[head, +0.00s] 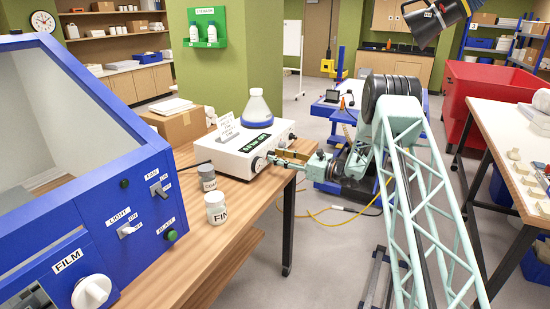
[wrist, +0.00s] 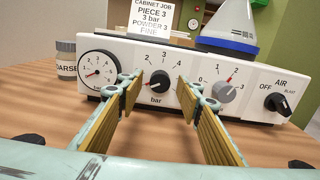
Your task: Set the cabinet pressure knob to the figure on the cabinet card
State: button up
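The white pressure unit (wrist: 225,112) stands on the wooden bench; it also shows in the head view (head: 232,152). Its black knob marked "bar" (wrist: 159,82) sits mid-panel, under a scale showing 2, 3 and 4. The knob's pale mark seems to point lower left, but I cannot read it exactly.
A round gauge (wrist: 100,73) is left of the knob. A grey knob (wrist: 224,91) and the AIR switch (wrist: 279,103) are to its right. The coarse jar (head: 206,176) and fine jar (head: 216,208) stand near the unit. A blue cabinet (head: 140,215) fills the left.

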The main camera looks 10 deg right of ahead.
jog(key=shift+w+a, duration=0.4)
jog(key=shift+a, duration=0.1)
jog(key=shift+c, duration=0.7)
jog(key=c, duration=0.7)
